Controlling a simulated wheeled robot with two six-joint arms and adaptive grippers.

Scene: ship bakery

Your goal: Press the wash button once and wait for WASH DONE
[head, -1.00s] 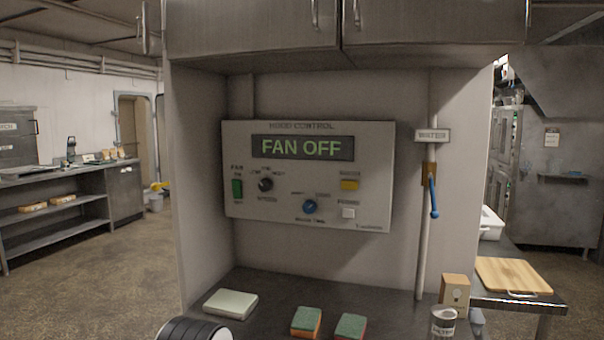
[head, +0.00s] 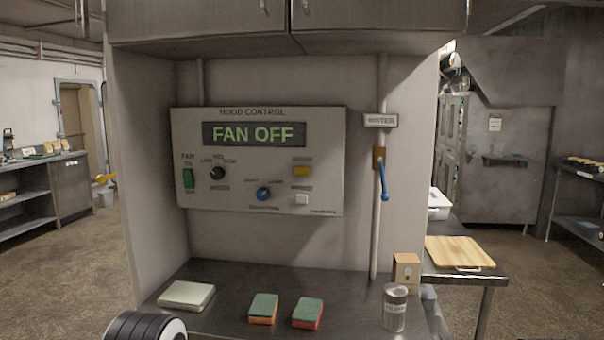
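The hood control panel (head: 325,160) is mounted on the back wall of the alcove. Its display (head: 254,134) reads FAN OFF in green. A yellow button (head: 302,171) and a white button (head: 302,199) sit at the panel's right side; their small labels are too blurred to read, so I cannot tell which is the wash button. A green fan switch (head: 188,178), a black knob (head: 217,173) and a blue knob (head: 263,193) are to their left. Neither gripper is recognizable in the head view.
A water pipe with a blue lever (head: 384,181) runs right of the panel. On the dark counter (head: 240,307) are a pale block (head: 186,295), two sponges (head: 263,308) (head: 308,313), a tin (head: 395,307) and a wooden box (head: 406,271). Cupboards (head: 380,18) hang above.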

